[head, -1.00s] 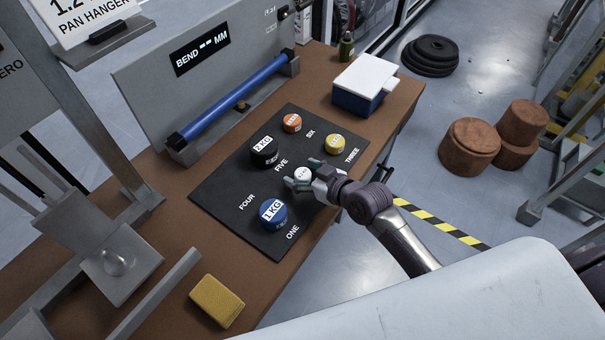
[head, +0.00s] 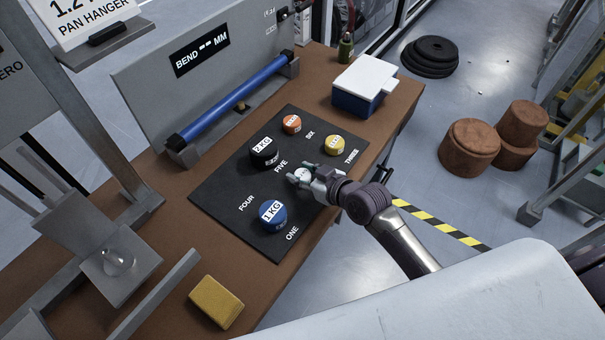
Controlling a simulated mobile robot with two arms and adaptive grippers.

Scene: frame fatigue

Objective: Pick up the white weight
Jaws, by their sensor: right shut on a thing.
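The white weight (head: 302,174) is small and round, near the middle of the black mat (head: 215,190). My right gripper (head: 303,176) comes in from the right and is shut on the white weight, with its fingers on either side. The fingers partly hide the weight, and I cannot tell whether it is clear of the mat. My left gripper is not in view.
On the mat stand a blue 1 KG weight (head: 273,215), a black 2 KG weight (head: 264,153), an orange weight (head: 291,124) and a yellow weight (head: 334,146). A bend tester with a blue bar (head: 230,104) stands behind. A yellow sponge-like block (head: 216,302) lies in front.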

